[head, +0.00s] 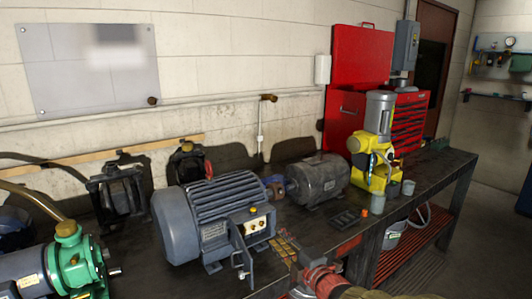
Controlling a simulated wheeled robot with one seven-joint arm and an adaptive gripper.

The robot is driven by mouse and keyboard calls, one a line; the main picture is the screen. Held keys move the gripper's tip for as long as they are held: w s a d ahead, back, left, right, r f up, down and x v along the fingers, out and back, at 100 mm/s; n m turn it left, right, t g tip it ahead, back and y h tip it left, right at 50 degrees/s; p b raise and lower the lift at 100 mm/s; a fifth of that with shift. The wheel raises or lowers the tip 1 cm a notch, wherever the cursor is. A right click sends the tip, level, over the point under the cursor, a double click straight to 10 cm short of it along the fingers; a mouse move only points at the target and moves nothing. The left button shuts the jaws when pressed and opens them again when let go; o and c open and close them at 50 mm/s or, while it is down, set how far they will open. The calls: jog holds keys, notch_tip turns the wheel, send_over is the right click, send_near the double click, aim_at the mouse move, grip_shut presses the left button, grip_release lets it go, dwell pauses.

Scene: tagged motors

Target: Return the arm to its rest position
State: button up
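My gripper and arm cannot be made out in the head view. A large blue-grey motor (215,217) lies on the dark workbench (335,232), with its terminal box (257,226) open and its cover hanging at the front. A smaller dark grey motor (318,181) sits to its right. A green pump with a grey-blue motor (72,262) is at the lower left.
A yellow machine with a grey top (374,140) stands on the bench, with small cups (377,203) beside it. A red tool chest (408,122) is behind. A red and olive object (325,281) is cut off at the bottom. Open floor (478,215) shows at right.

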jog(key=s+d+r+m+g+h+p, duration=0.2)
jog(key=s+d+r+m+h, duration=0.15)
jog(key=s+d+m, duration=0.3)
jog(key=s+d+r+m+g+h+p, duration=0.1)
jog(key=s+d+r+m+h, duration=0.2)
jog(key=s+d+m+h, duration=0.25)
jog(key=s+d+f+m+g+y+p, duration=0.1)
jog(key=s+m+g, duration=0.5)
jog(key=s, duration=1.8)
jog(key=d+f+m+p, duration=0.1)
jog(key=m+p, duration=0.1)
jog(key=m, duration=0.2)
jog(key=shift+s+d+g, duration=0.2)
jog(key=shift+d+g, duration=0.1)
jog(key=shift+d, duration=0.05)
